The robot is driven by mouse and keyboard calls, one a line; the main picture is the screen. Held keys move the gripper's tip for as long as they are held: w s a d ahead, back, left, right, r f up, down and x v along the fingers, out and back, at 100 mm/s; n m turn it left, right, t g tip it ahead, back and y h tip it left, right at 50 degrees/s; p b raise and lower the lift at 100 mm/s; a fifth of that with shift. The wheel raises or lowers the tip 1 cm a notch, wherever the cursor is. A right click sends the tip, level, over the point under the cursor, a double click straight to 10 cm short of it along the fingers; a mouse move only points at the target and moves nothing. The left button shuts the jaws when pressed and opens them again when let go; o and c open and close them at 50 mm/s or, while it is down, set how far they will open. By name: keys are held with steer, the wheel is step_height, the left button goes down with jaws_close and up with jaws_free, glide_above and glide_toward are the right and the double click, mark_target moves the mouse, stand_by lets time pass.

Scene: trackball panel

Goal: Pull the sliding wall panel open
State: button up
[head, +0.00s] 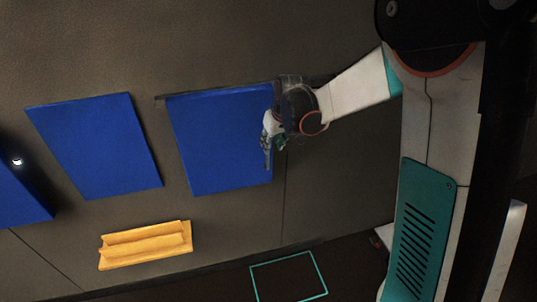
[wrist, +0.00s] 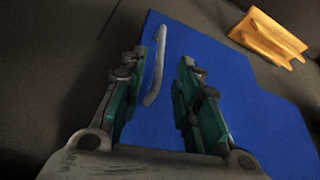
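The sliding wall panel (head: 215,145) is a blue slab under a dark rail in the head view. It fills much of the wrist view (wrist: 250,120). A slim grey bar handle (wrist: 157,65) stands on the panel in the wrist view. My gripper (head: 267,143) is at the panel's right side in the head view and hides part of that edge. In the wrist view my gripper (wrist: 161,60) is open, with its two green-padded fingers apart. The handle shows between the fingers, nearer the left one. I see no clear contact, and cannot tell the depth gap.
The dark rail (head: 163,100) runs along the panel's top. Another blue panel (head: 95,145) and a blue block with a white ball (head: 17,162) are to the left. A yellow ledge (head: 146,245) sits below. Bare wall lies right of the panel, partly behind my arm.

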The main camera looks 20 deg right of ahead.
steer(key=b+x, duration=0.1)
steer(key=x, duration=0.6)
steer(key=shift+c, duration=0.6)
jaws_close()
